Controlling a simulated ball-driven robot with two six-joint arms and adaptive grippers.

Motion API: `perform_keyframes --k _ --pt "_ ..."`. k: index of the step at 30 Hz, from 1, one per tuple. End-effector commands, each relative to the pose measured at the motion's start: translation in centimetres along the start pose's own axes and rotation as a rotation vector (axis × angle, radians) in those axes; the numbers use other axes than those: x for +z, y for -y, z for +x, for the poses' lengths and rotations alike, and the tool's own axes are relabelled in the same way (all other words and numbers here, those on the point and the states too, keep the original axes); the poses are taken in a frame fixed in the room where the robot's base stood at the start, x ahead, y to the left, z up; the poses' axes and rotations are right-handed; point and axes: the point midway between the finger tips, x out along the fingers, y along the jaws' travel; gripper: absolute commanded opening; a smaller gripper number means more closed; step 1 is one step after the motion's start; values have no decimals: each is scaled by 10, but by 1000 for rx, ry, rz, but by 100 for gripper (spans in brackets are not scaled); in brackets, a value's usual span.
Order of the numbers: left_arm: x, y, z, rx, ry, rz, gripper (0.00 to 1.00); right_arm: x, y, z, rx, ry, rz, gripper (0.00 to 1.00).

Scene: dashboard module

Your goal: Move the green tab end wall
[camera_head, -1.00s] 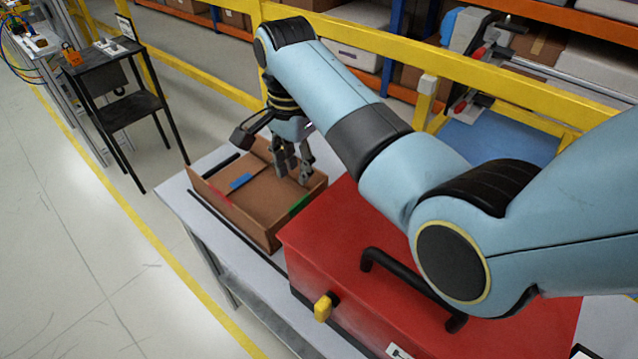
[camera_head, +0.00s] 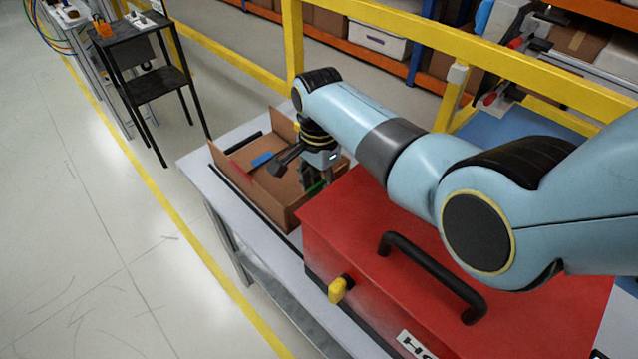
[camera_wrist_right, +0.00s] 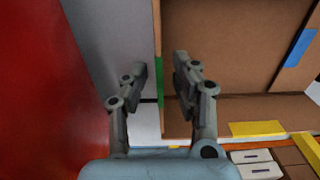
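The cardboard box (camera_head: 263,211) lies open on the grey table. Its end wall with the green tab (camera_head: 317,187) is the side nearest the red case. In the wrist view the green tab (camera_wrist_right: 159,80) is a strip along that wall's top edge. My right gripper (camera_head: 311,183) is down at this wall. In the wrist view my right gripper (camera_wrist_right: 160,80) is open, one finger on each side of the green-tabbed edge, with visible gaps. Its fingers partly hide the wall in the head view. My left gripper is not in view.
The red case (camera_head: 360,225) with a black handle stands close beside the box. The box also has a blue tab (camera_wrist_right: 300,47) and a yellow tab (camera_wrist_right: 257,128). A yellow rail (camera_head: 385,18) runs behind the table (camera_head: 215,180). A black stand (camera_head: 155,85) is at the left.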

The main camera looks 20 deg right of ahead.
Motion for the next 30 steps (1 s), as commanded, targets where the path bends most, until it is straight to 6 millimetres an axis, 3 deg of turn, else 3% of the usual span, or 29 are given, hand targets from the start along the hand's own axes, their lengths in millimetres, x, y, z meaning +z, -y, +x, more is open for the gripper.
perform_keyframes --k 2,8,23,30 --pt "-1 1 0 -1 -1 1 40 0 0 0 0 0 0 27" --pt "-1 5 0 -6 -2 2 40 0 0 0 1 0 0 0" --pt "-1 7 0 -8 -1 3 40 0 0 0 3 0 0 0" --pt "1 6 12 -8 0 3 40 0 5 2 51 -1 -1 0"
